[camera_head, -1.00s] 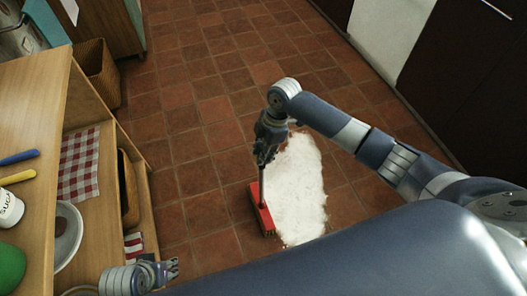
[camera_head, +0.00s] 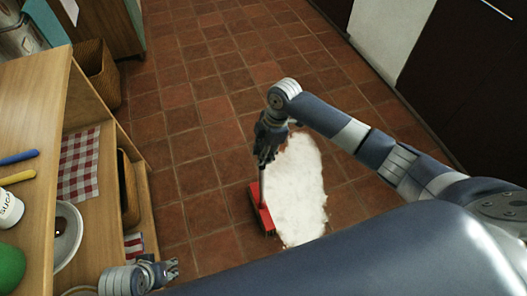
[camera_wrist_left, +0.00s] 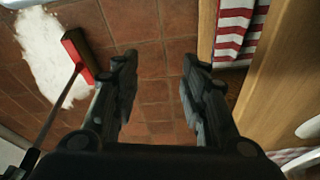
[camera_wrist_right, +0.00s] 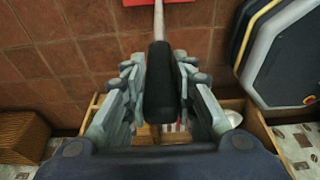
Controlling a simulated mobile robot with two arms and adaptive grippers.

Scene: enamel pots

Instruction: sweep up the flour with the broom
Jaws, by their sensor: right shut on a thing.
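A broom with a red head (camera_head: 262,212) stands on the tiled floor at the left edge of a white flour patch (camera_head: 300,190). My right gripper (camera_head: 265,152) is shut on the broom's black grip (camera_wrist_right: 160,85), above the floor, with the handle running down to the head. My left gripper (camera_head: 172,268) is open and empty beside the shelf unit; its spread fingers show in the left wrist view (camera_wrist_left: 158,68). The flour (camera_wrist_left: 45,50) and red broom head (camera_wrist_left: 77,53) also show there, left of the fingers. The patch's top left part is partly hidden by my right gripper.
A wooden shelf unit (camera_head: 90,200) stands at the left, with a checked cloth (camera_head: 80,165), a white bowl (camera_head: 66,240) and a wicker basket (camera_head: 97,70). Dark cabinets (camera_head: 465,75) stand at the right. The tiled floor beyond the flour is clear.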

